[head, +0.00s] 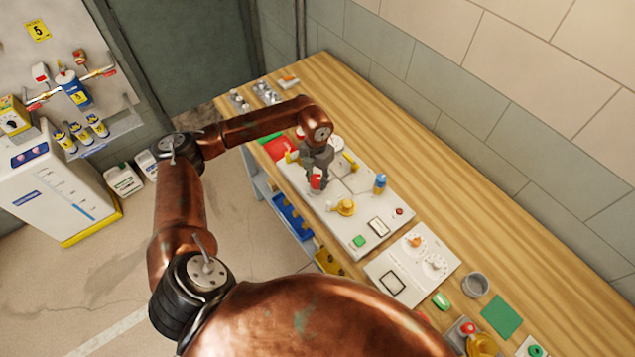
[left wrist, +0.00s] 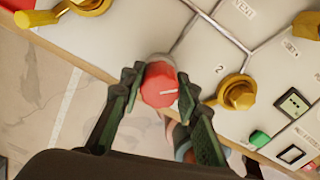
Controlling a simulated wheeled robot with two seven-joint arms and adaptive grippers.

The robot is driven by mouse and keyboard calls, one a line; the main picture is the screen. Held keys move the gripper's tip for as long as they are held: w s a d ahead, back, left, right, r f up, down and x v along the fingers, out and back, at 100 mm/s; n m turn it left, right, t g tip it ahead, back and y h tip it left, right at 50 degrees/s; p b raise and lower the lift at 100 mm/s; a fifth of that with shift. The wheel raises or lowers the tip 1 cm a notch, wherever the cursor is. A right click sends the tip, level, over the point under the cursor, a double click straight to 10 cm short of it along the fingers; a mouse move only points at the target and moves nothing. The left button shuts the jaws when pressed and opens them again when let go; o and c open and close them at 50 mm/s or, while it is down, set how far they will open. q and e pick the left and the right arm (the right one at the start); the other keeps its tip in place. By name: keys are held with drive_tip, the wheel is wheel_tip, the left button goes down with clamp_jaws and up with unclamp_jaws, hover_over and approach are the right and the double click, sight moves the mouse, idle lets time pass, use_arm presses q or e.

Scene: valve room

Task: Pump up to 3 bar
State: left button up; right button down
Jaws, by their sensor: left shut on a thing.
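My left gripper (head: 317,170) reaches down over a white panel (head: 335,220) on the wooden bench. It is shut on a red knob (head: 316,183). In the left wrist view the red knob (left wrist: 158,84), with a pale line on its face, sits between the dark fingers of the left gripper (left wrist: 160,92). A yellow valve (left wrist: 238,93) near the label "2" is right of the knob; in the head view this valve (head: 346,207) is just below right. A small dark-framed display (left wrist: 293,103) shows no number I can read. My right gripper is not in view.
A blue part (head: 380,183) stands up from the panel, right of the gripper. A second white panel (head: 415,262) with dials lies nearer. A grey cup (head: 475,284) and a green mat (head: 501,316) lie right of it. The bench's right side along the wall is clear.

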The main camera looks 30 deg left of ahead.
use_arm(q)
drive_tip(key=m+b, duration=0.2)
drive_tip(key=m, duration=0.2)
drive_tip(key=shift+f+b, duration=0.1)
drive_tip(key=shift+b, duration=0.25)
drive_tip(key=m+b, duration=0.1)
drive_tip(key=m, duration=0.2)
drive_tip(key=shift+m+b, duration=0.3)
drive_tip(key=shift+m, duration=0.7)
drive_tip(key=o, duration=1.1)
drive_tip(key=shift+o, duration=0.2)
drive_tip(key=shift+r, duration=0.2)
